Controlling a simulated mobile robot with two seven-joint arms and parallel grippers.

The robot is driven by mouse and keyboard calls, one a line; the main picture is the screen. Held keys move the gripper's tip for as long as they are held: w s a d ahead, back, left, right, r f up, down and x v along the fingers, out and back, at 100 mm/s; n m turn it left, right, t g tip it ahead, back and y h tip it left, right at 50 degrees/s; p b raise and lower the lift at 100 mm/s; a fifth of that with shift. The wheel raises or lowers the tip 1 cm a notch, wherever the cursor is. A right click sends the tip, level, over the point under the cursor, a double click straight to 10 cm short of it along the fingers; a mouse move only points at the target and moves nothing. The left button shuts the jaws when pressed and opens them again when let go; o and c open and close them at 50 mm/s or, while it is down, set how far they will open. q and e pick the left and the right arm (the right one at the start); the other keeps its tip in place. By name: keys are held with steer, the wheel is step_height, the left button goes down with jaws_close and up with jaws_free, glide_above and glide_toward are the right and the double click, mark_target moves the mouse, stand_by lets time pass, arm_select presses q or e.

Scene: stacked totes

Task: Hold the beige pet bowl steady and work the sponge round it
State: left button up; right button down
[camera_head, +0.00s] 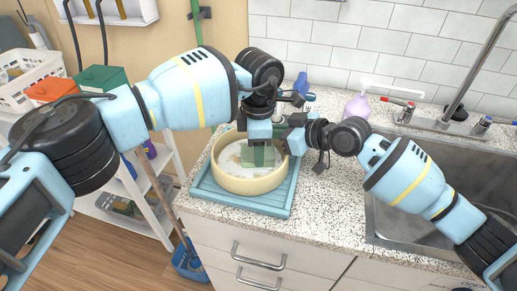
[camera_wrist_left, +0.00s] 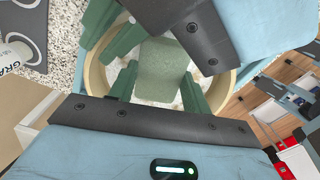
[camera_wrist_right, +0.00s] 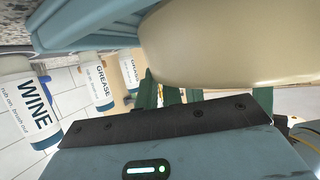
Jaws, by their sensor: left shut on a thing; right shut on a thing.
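The beige pet bowl (camera_head: 240,186) sits upright on a blue ribbed tray (camera_head: 235,203) on the speckled counter, with whitish and brown patches inside. My left gripper (camera_head: 259,146) reaches down into the bowl, shut on a green sponge (camera_head: 258,158). In the left wrist view the sponge (camera_wrist_left: 163,70) is between the green fingers, over the bowl's inside. My right gripper (camera_head: 291,141) is shut on the bowl's wall at its back right. In the right wrist view the bowl's outer wall (camera_wrist_right: 225,45) fills the upper right; the exact grip contact is partly hidden.
A sink (camera_head: 430,185) lies to the right, with a tap and a purple bottle (camera_head: 358,107) behind. The right wrist view shows labelled bottles, one marked WINE (camera_wrist_right: 30,108). A white shelf cart (camera_head: 120,210) stands left of the counter. Counter right of the tray is clear.

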mark_target(242, 152)
arm_select(q)
steer(key=shift+w+a+f, duration=0.1)
steer(key=shift+w+a, duration=0.1)
steer(key=shift+w, duration=0.15)
steer(key=shift+w+a, duration=0.4)
steer(key=shift+a, duration=0.1)
steer(key=shift+a, duration=0.7)
steer(key=shift+s+a, duration=0.3)
steer(key=shift+s, duration=0.05)
steer(key=shift+s+a+f, duration=0.15)
steer(key=shift+s+a, duration=0.1)
steer(key=shift+s, duration=0.1)
steer(key=shift+s, duration=0.1)
